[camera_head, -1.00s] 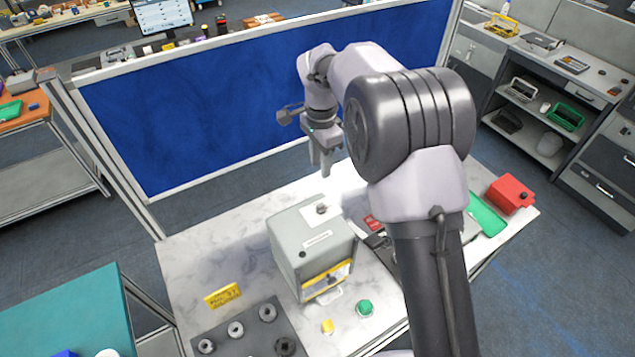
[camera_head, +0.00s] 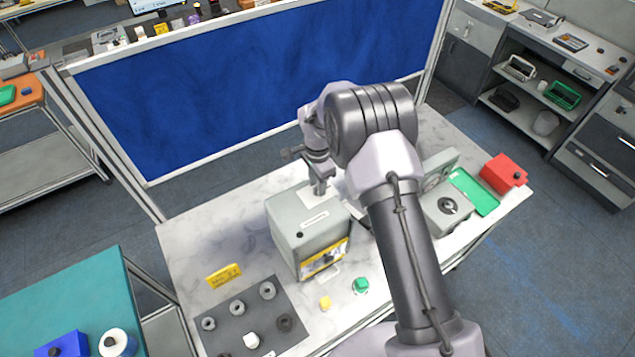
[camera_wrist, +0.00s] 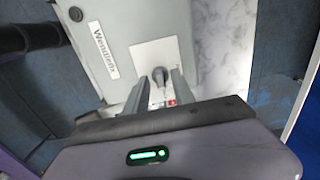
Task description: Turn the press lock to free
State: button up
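The press (camera_head: 309,238) is a grey box with a yellow-striped front on the marble-topped bench, just left of my arm. In the wrist view its top (camera_wrist: 125,25) bears a name label and a pale square plate (camera_wrist: 150,52). A small dark lock knob (camera_wrist: 159,75) stands on that plate, with small red and green marks near it. My gripper (camera_head: 319,188) is low over the press top, and in the wrist view its two fingers (camera_wrist: 161,78) are apart, one on each side of the knob. I see a gap beside the knob; the head view hides it behind the gripper.
A yellow button (camera_head: 325,303) and a green button (camera_head: 361,286) stand before the press. A dark mat (camera_head: 228,312) with several rings lies front left, near a yellow sign (camera_head: 224,275). A grey dial fixture (camera_head: 447,207), green tray (camera_head: 475,191) and red box (camera_head: 503,173) are right.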

grip_shut()
jog(key=shift+f+n+b, duration=0.1)
jog(key=shift+n+b, duration=0.2)
jog(key=shift+b, duration=0.1)
jog(key=shift+f+n+b, duration=0.1)
jog(key=shift+n+b, duration=0.8)
jog(key=shift+b, duration=0.25)
jog(key=n+b, duration=0.3)
jog(key=n, duration=0.1)
jog(key=shift+n, duration=0.3)
jog(key=n+b, duration=0.2)
jog(key=n, duration=0.8)
jog(key=shift+r+n, duration=0.25)
jog(key=shift+n, duration=0.15)
